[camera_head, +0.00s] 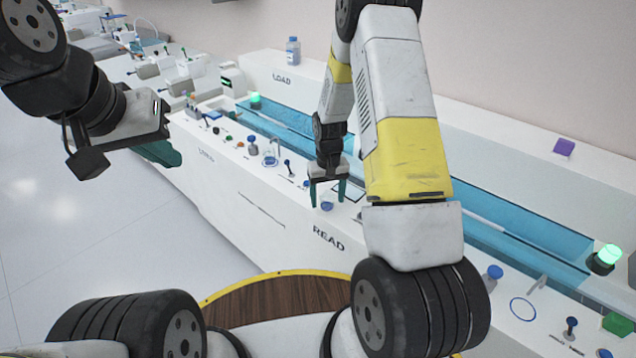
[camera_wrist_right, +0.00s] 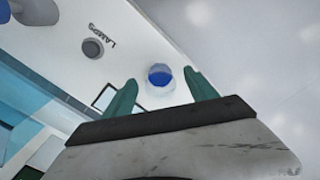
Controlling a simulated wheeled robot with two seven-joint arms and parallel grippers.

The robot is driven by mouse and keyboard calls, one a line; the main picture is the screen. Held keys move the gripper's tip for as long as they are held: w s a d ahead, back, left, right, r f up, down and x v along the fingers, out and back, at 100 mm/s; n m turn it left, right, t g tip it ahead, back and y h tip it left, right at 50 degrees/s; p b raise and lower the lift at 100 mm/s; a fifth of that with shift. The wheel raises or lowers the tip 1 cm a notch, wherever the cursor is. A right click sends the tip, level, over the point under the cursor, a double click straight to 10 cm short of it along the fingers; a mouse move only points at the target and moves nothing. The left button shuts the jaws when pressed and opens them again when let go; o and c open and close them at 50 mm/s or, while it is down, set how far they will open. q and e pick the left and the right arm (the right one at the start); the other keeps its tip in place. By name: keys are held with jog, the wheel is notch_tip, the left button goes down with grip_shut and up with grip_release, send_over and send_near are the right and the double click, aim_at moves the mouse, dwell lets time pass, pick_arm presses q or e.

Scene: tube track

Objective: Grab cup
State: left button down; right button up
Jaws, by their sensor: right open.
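A small clear cup with a blue inside (camera_wrist_right: 160,76) shows in the right wrist view, between and beyond the teal fingertips of my right gripper (camera_wrist_right: 160,84). In the head view the blue of this cup (camera_head: 327,206) shows on the white counter just below my right gripper (camera_head: 327,193). The right gripper is open, pointing down, with its fingers on either side of the cup in the picture; contact cannot be told. My left gripper (camera_head: 160,150) hangs at the left, away from the cup, and its finger opening is hidden.
The white counter (camera_head: 235,195) carries a blue channel (camera_head: 520,235), a clear vessel with blue (camera_head: 270,158), several small knobs, and a blue-capped bottle (camera_head: 293,50) at the back. A green lamp (camera_head: 607,257) stands far right. Open floor (camera_head: 80,240) lies left.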

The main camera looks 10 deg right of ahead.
jog(key=c, duration=1.5)
jog(key=shift+o, duration=0.2)
